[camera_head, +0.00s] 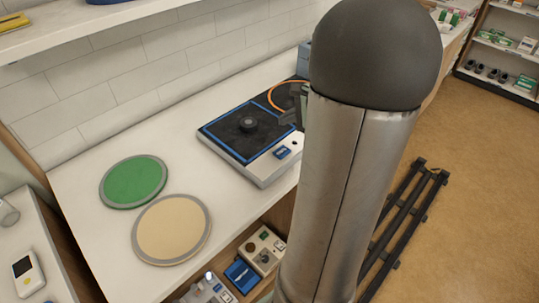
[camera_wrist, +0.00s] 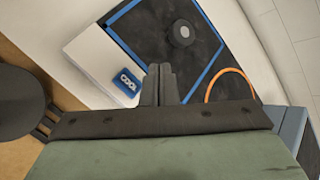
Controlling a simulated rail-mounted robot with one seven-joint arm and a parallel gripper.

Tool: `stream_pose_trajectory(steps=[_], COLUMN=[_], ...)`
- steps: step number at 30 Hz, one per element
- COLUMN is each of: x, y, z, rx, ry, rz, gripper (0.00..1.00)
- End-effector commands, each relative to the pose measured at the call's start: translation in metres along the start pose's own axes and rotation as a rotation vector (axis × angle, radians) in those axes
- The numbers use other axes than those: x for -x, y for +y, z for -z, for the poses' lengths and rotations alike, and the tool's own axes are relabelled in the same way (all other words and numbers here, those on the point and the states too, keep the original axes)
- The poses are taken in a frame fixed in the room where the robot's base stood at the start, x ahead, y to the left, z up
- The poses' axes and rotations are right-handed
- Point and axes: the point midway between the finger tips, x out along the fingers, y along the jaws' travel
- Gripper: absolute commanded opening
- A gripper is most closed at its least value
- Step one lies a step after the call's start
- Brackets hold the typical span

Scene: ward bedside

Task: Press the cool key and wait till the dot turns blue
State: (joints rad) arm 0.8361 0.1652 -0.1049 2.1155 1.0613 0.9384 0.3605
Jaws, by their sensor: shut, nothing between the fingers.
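The blue key marked COOL (camera_wrist: 126,81) is on the white front ledge of a device (camera_wrist: 97,52) with a blue-edged black top. In the head view the key (camera_head: 282,152) shows at the device's front right. My gripper (camera_wrist: 159,72) is shut and empty. In the wrist view its fingertips appear just right of the key, apart from it in the picture; their height above the device is unclear. In the head view my gripper (camera_head: 291,117) is partly hidden behind my arm. I cannot make out a coloured dot in either view.
A dark round puck (camera_head: 248,123) sits on the black top. An orange ring (camera_head: 276,97) lies on the dark surface behind. A green disc (camera_head: 134,181) and a tan disc (camera_head: 172,229) lie left on the white counter (camera_head: 90,232). A lower shelf holds small devices.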

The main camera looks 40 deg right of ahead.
Motion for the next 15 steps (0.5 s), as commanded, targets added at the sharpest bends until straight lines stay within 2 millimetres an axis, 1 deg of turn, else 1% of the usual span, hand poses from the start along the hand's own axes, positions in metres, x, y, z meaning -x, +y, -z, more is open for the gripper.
stream_pose_trajectory(steps=[10,15], x=[-0.0018,-0.0093], y=[0.0016,0.0073], z=[0.0003,0.0056], rx=[0.003,0.003], ry=[0.0,-0.001], rz=[-0.002,-0.003], gripper=[0.0,0.0])
